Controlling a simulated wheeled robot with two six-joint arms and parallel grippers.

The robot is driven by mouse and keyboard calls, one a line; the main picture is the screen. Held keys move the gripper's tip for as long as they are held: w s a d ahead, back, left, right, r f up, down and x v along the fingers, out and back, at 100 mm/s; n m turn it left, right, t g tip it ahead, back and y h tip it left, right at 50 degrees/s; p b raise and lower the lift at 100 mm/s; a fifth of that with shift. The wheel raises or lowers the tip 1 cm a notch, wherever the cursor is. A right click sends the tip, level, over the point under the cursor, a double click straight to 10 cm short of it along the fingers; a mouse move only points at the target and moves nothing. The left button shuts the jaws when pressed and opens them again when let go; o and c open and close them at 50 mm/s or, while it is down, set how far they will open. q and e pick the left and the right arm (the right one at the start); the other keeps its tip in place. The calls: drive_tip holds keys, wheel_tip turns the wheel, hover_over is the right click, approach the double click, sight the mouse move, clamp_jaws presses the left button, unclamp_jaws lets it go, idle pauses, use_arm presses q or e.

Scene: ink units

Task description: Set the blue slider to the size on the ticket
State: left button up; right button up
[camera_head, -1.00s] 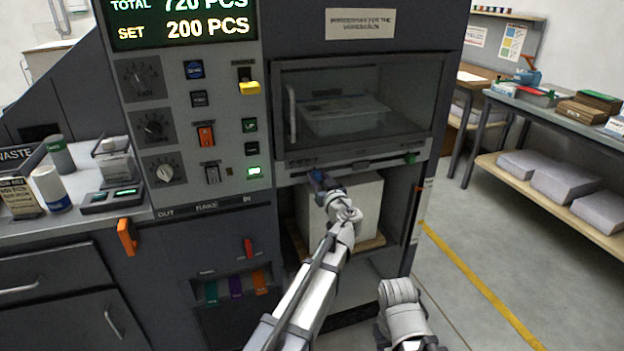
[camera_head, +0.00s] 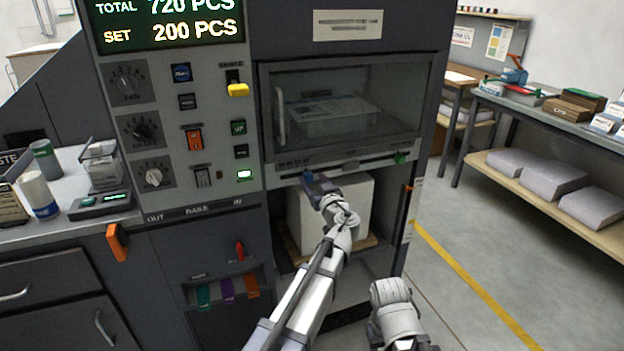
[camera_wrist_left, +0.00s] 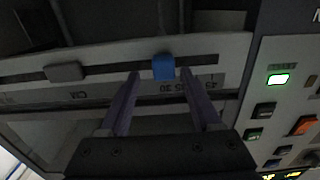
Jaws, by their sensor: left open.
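The blue slider (camera_head: 307,177) sits on the slotted scale rail (camera_head: 350,165) below the machine's window. In the left wrist view the blue slider (camera_wrist_left: 163,66) is between the tips of my left gripper (camera_wrist_left: 160,74), with a gap on each side. The gripper is open. In the head view my left gripper (camera_head: 318,186) is at the rail, partly covering the slider's surroundings. Scale numbers beside the slot appear upside down in the wrist view and are hard to read. I cannot identify the ticket. My right gripper is not in view.
A green slider (camera_head: 400,158) is at the rail's right end. The control panel (camera_head: 220,150) with knobs and switches is left of the window. A white block (camera_head: 360,205) stands in the opening below the rail. A shelved table (camera_head: 560,125) is at right.

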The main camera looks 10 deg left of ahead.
use_arm(q)
drive_tip(key=v, duration=0.6)
drive_tip(key=shift+s+d, duration=0.1)
drive_tip(key=s+a+f+g+h, duration=0.2)
drive_tip(key=s+a+f+g, duration=0.7)
drive_tip(key=s+f, duration=0.35)
drive_tip(key=s+d+f+m+g+h, duration=0.2)
drive_tip(key=s+f+m+g+h, duration=0.15)
drive_tip(key=s+f, duration=0.35)
drive_tip(key=s+d+f+m+g+h, duration=0.1)
drive_tip(key=s+d+m+h, duration=0.1)
drive_tip(key=s+d+m, duration=0.5)
drive_tip(key=s+d+f+g+h, duration=0.15)
drive_tip(key=s+d, duration=0.35)
drive_tip(key=d, duration=0.5)
wheel_tip(320, 180, up, 16)
drive_tip(key=p, duration=1.6)
drive_tip(key=shift+r, duration=0.15)
